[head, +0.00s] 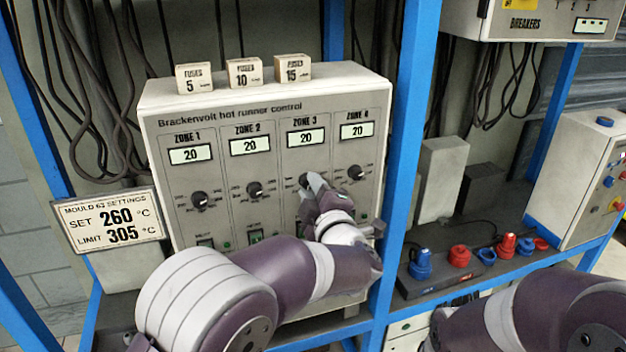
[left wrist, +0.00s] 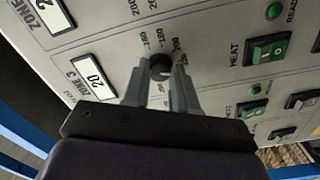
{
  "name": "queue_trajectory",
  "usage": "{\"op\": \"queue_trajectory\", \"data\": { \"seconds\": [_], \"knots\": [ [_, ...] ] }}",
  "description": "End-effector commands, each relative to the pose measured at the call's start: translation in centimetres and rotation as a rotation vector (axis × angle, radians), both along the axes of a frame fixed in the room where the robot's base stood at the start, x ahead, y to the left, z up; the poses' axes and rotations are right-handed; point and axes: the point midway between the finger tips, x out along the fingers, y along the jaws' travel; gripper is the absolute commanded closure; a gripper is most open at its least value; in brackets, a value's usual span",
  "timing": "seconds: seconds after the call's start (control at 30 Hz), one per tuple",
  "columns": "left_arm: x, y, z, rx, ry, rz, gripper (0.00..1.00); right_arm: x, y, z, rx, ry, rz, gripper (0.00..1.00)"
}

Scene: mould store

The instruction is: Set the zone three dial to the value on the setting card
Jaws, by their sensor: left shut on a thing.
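The hot runner control box (head: 160,122) stands on the blue rack, with zone displays that all read 20. The zone 3 display (head: 307,138) reads 20; it also shows in the left wrist view (left wrist: 95,77). Below it is the zone 3 dial (left wrist: 160,66), a black knob. My left gripper (head: 308,186) is shut on this dial, and its fingers stand either side of the knob in the left wrist view (left wrist: 160,80). The setting card (head: 110,220) at left reads Mould 63 settings, SET 260 °C, LIMIT 305 °C. My right gripper is not visible.
Neighbouring dials for zone 2 (head: 254,189) and zone 4 (head: 356,172) sit close on either side. Three fuse boxes (head: 243,74) stand on top of the control box. A blue post (head: 408,130) rises just right of it. Red and blue connectors (head: 459,256) lie on the shelf at right.

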Motion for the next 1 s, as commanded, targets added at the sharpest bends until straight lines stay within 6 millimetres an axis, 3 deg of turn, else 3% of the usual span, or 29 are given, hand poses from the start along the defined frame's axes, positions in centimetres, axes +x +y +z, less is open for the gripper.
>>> {"op": "queue_trajectory", "data": {
  "seconds": [0.6,1.0],
  "knots": [
    [-0.1,0.1,0.3,0.548,0.181,-0.001,1.00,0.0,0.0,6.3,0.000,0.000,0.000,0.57],
    [-0.1,0.2,0.1,0.801,0.263,0.000,1.00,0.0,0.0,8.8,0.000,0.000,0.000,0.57]
  ]
}}
